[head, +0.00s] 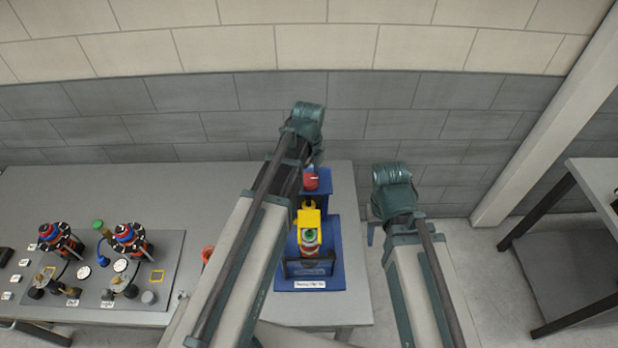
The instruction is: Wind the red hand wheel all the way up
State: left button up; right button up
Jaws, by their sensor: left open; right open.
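A blue fixture (332,262) stands on the grey table, with a yellow block (308,222) and a round part with a green top on it. A small red part (311,180) sits at its back; I cannot tell for sure whether this is the hand wheel. A red ring (207,254) also shows left of my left arm, partly hidden by it. My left gripper (317,160) is over the back of the fixture, close to the red part, mostly hidden by my arm; contact cannot be told. My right gripper (371,234) is open and apart from the fixture, to its right.
A grey board (168,255) at the left holds several dials, knobs and two red-topped and blue-topped round devices. The grey table (200,190) has bare room behind the board. Another table (600,178) stands at the right, and a brick wall closes the back.

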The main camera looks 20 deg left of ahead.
pick_arm(q)
jog(key=m, duration=0.5)
jog(key=shift+m, duration=3)
jog(key=c, duration=1.3)
jog(key=n, duration=1.2)
jog(key=shift+n, duration=0.4)
jog(key=n, duration=0.4)
